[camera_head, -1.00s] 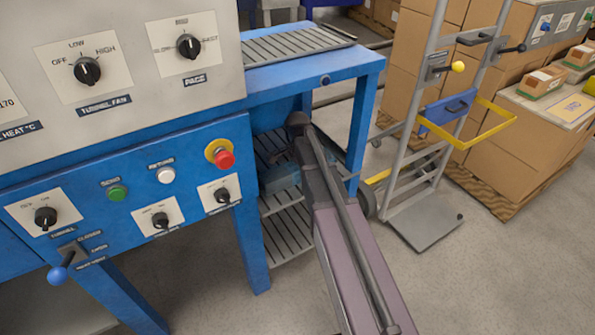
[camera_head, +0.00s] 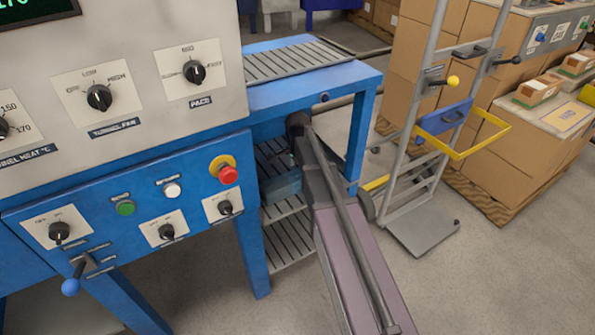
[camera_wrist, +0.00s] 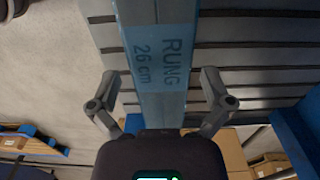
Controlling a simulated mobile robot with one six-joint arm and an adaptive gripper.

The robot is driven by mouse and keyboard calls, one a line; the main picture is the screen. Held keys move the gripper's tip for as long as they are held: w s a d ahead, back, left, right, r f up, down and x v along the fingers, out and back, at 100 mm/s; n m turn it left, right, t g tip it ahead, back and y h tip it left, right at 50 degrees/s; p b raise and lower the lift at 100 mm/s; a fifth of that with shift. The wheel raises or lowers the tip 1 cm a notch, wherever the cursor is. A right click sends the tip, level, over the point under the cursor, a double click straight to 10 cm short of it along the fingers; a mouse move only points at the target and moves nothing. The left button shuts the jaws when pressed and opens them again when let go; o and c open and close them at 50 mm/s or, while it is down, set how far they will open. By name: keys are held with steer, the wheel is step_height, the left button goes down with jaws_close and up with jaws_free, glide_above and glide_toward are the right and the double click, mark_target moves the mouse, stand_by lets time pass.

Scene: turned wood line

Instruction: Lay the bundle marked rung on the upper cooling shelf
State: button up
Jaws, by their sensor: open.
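The bundle (camera_wrist: 158,70) is wrapped in clear blue film and printed "RUNG 26 cm". In the wrist view it runs lengthwise between the two fingers of my gripper (camera_wrist: 161,88), which are open with a gap on each side of it. Grey slats of a shelf (camera_wrist: 245,55) show behind the bundle. In the head view the bundle's bluish end (camera_head: 284,187) shows inside the blue frame, seemingly on the upper slatted shelf (camera_head: 270,150); contact with the slats is hard to tell. My arm hides the gripper there.
A lower slatted shelf (camera_head: 290,242) lies below. A blue frame leg (camera_head: 362,140) stands right of my arm, and a slatted top (camera_head: 290,60) is above. The control panel (camera_head: 130,205) is at left. A hand truck (camera_head: 425,225) and cartons (camera_head: 545,150) stand at right.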

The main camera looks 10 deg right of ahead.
mark_target(298, 177)
steer(key=shift+r+p, duration=1.35)
steer(key=shift+r, duration=0.3)
steer(key=shift+s+n, duration=0.4)
steer(key=shift+s, duration=0.25)
steer(key=s+n, duration=1.3)
steer(key=s, duration=0.4)
steer(key=shift+s+a+n, duration=0.2)
steer(key=shift+s+n, duration=0.1)
steer(key=shift+s, duration=0.1)
step_height(298, 177, up, 33)
steer(key=p, duration=3.3)
